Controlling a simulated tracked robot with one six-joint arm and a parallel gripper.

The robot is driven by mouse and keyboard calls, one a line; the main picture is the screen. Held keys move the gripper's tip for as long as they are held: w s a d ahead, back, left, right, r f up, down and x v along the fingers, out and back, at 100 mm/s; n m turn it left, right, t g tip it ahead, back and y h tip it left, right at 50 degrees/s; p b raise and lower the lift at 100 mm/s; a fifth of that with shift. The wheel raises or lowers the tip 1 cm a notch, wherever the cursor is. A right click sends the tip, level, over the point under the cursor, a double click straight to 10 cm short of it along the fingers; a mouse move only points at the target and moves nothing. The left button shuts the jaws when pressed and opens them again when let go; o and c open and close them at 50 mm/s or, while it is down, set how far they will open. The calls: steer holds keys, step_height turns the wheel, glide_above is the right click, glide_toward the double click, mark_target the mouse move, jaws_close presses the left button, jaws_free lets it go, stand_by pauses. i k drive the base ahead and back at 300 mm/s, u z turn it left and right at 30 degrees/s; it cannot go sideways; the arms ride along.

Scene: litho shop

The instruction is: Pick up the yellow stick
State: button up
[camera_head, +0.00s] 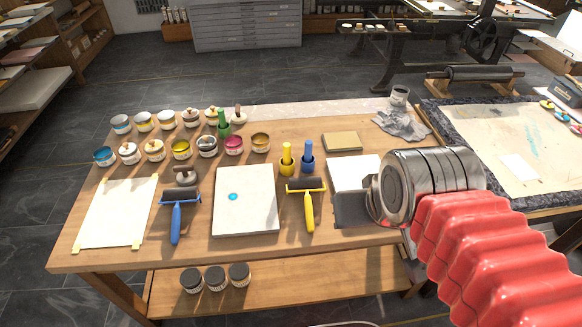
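The yellow stick (287,160) stands upright on the wooden table, right of centre, with a wider base. A similar blue stick (307,158) stands close on its right, and a green one (224,124) stands farther left among the jars. My gripper (368,203) is at the right, above the table's right part, to the right of and nearer than the yellow stick, and apart from it. A metal cylinder and red bellows of my arm lead to it. Its fingers are not clearly visible, so I cannot tell whether it is open or shut.
A yellow-handled roller (308,207) lies in front of the yellow stick. A pale slab (246,200) and blue-handled roller (176,222) lie left. Several ink jars (181,149) line the back left. A tan block (342,141) and grey cloth (402,126) lie behind right.

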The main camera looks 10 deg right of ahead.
mark_target(286, 147)
steer(key=z, duration=0.8)
steer(key=k, duration=0.6)
steer(key=u, duration=0.8)
steer(key=i, duration=0.9)
